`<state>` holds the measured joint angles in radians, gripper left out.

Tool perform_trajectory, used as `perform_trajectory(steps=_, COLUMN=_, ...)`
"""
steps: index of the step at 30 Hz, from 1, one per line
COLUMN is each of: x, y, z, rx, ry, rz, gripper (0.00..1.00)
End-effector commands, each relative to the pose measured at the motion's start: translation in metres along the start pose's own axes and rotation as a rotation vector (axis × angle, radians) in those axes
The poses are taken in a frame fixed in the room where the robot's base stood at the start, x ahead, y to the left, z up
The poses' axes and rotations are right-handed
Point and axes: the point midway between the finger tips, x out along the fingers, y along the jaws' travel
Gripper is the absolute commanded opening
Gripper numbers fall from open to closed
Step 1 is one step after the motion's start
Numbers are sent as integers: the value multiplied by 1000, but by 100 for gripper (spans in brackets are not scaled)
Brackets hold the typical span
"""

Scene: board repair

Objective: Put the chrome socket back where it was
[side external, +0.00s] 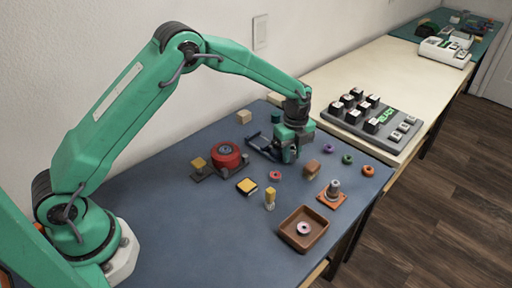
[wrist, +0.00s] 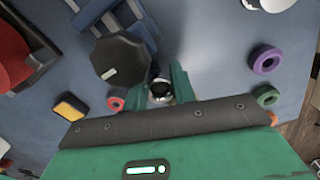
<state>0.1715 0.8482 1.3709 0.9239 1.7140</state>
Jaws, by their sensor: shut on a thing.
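My gripper (side external: 290,155) is low over the blue mat, beside the blue rack. In the wrist view its jaws (wrist: 164,92) are shut on a small round piece with a shiny metal rim and dark centre, which looks like the chrome socket (wrist: 159,92). In the side view the jaws and arm hide the socket. Whether it touches the mat is not clear. The blue slotted rack (side external: 262,149) lies just left of my gripper, and also shows in the wrist view (wrist: 128,14).
A brown tray (side external: 304,230) holding a pink ring and a grey knob on an orange plate (side external: 331,196) are in front. Rings, including a purple one (side external: 327,148), lie right. A keypad (side external: 372,122) sits on the pale bench.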

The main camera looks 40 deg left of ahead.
Motion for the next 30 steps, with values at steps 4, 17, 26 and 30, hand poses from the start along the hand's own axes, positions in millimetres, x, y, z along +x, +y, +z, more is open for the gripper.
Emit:
perform_trajectory(steps=4, x=2, y=0, z=0, rx=0, ry=0, rz=-2, gripper=1)
perform_trajectory(steps=17, x=5, y=0, z=0, rx=0, ry=0, rz=-2, gripper=44)
perform_trajectory(steps=26, x=5, y=0, z=0, rx=0, ry=0, rz=-2, gripper=48)
perform_trajectory(steps=30, x=2, y=0, z=0, rx=0, ry=0, rz=-2, gripper=48)
